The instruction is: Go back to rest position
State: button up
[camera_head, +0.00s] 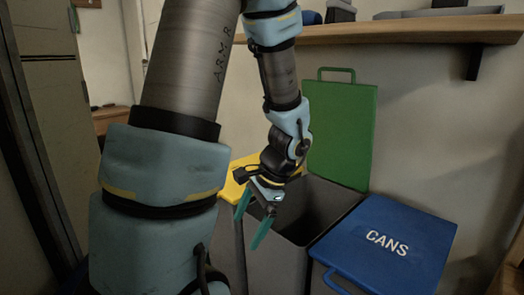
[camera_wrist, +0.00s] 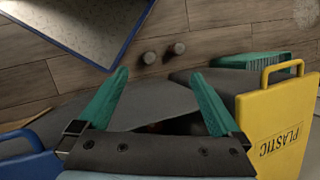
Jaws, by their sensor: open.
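My gripper (camera_head: 250,226) hangs at the end of my arm with its two green fingers apart and nothing between them. It points down near the open grey bin (camera_head: 272,255), in front of its upper left side. The bin's green lid (camera_head: 342,130) stands raised behind it. In the wrist view my gripper (camera_wrist: 160,73) is also open and empty, with a dark opening partly hidden behind its palm.
A blue lid marked CANS (camera_head: 385,242) is closed at the right. A yellow lid (camera_head: 246,166) is at the left; its PLASTIC label shows in the wrist view (camera_wrist: 280,125). A wooden shelf (camera_head: 400,30) runs above. Two small dark cylinders (camera_wrist: 164,53) are on the plank floor.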

jog(key=a+r+n+h+p, duration=0.2)
jog(key=r+n+p, duration=0.3)
jog(key=r+p, duration=1.1)
jog(key=a+r+n+t+h+p, duration=0.1)
jog(key=r+n+p, duration=0.5)
jog(key=r+p, duration=1.1)
notch_tip(320, 180, up, 3)
jog(key=shift+s+a+t+h, duration=0.3)
jog(key=shift+a+h, duration=0.15)
jog(key=shift+h, duration=0.45)
